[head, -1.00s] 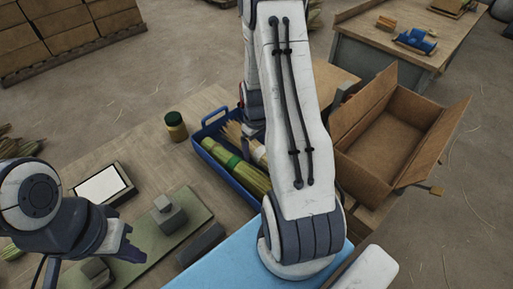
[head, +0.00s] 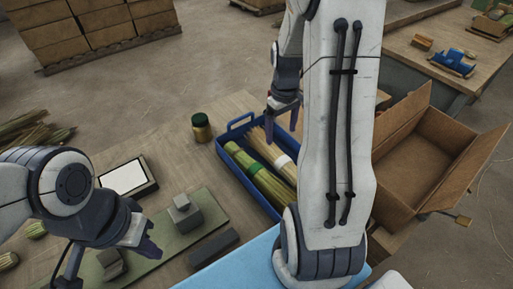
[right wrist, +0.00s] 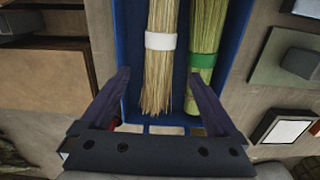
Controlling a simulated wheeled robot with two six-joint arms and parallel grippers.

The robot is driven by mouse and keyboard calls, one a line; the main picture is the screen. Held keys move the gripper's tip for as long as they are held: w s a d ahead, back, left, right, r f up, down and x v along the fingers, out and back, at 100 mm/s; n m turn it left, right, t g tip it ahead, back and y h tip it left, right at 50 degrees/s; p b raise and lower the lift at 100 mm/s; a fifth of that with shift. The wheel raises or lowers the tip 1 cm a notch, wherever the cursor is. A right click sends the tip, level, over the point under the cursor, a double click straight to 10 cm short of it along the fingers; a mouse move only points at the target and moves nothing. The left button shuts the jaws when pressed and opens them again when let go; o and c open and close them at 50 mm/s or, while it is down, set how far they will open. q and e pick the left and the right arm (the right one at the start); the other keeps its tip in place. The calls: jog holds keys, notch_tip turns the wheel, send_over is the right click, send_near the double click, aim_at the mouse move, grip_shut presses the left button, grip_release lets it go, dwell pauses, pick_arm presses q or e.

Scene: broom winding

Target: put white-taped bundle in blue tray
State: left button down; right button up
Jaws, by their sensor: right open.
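The white-taped bundle (head: 277,153) of pale straw lies inside the blue tray (head: 239,178), beside a green-taped bundle (head: 245,163). In the right wrist view the white-taped bundle (right wrist: 160,62) and the green-taped bundle (right wrist: 205,50) lie side by side on the tray floor. My right gripper (head: 283,117) is above the tray's far end. In its wrist view the right gripper (right wrist: 160,100) is open, its fingers apart on either side and not closed on the bundle. My left gripper (head: 152,238) is at the lower left, above the green mat, apart from the tray; its jaws are unclear.
An open cardboard box (head: 415,172) stands right of the tray. A jar (head: 201,128), a white-topped box (head: 125,180) and grey blocks (head: 185,213) are left of it. A light blue surface (head: 237,268) lies in front. My right arm hides part of the table.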

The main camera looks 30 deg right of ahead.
jog(key=s+a+r+n, duration=0.1)
jog(key=a+r+n, duration=0.15)
jog(key=a, duration=0.75)
jog(key=s+a+r+n, duration=0.1)
jog(key=s+a+r, duration=0.15)
jog(key=a, duration=0.65)
jog(key=s+a+r+n+y, duration=0.1)
jog(key=s+a+r+n, duration=0.2)
jog(key=s+a, duration=0.8)
jog(key=s, duration=0.3)
jog(key=shift+a, duration=0.4)
